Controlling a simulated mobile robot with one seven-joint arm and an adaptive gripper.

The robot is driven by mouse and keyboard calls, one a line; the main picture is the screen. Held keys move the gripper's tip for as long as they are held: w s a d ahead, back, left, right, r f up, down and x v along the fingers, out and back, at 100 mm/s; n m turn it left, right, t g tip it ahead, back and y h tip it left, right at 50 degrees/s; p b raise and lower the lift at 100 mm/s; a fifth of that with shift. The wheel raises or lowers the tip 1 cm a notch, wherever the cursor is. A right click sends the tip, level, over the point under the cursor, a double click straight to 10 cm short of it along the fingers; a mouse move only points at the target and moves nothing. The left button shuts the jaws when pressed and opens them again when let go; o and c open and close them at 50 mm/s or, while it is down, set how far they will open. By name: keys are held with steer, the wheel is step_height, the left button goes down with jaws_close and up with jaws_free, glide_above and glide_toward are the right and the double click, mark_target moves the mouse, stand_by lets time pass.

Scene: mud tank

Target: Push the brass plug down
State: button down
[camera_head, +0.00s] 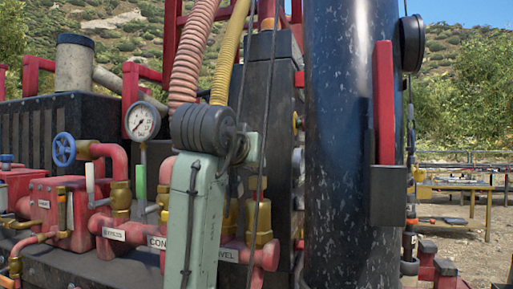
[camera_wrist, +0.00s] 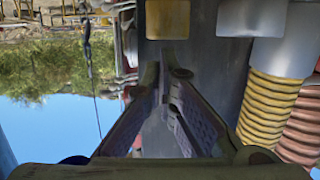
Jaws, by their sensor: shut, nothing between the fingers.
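A brass fitting (camera_wrist: 167,18) is at the top middle of the upside-down wrist view, just beyond my fingertips. It seems to match the brass fitting (camera_head: 260,222) behind the pale green arm part in the head view. I cannot tell for sure that this is the brass plug. My gripper (camera_wrist: 164,70) is shut and empty, its fingers pointing toward the fitting. I cannot tell whether they touch it. In the head view my fingers cannot be made out.
A pink hose (camera_head: 196,45) rises nearby. Red pipework with a gauge (camera_head: 142,121) and blue handwheel (camera_head: 64,149) stands left. A table (camera_head: 460,187) is far right.

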mark_target(259, 177)
steer(key=shift+f, duration=0.1)
step_height(259, 177, down, 3)
steer(key=shift+f+b, duration=0.1)
steer(key=shift+b, duration=1)
steer(key=shift+r, duration=0.2)
steer(key=shift+w+r+p, duration=0.15)
steer(key=shift+r+p, duration=0.45)
steer(key=shift+p, duration=0.2)
steer(key=r+b+v, duration=0.2)
steer(key=b+v, duration=0.1)
steer(key=v, duration=0.8)
steer(key=shift+w+d+r, duration=0.15)
steer(key=shift+w+r, duration=0.05)
steer(key=shift+r, duration=0.1)
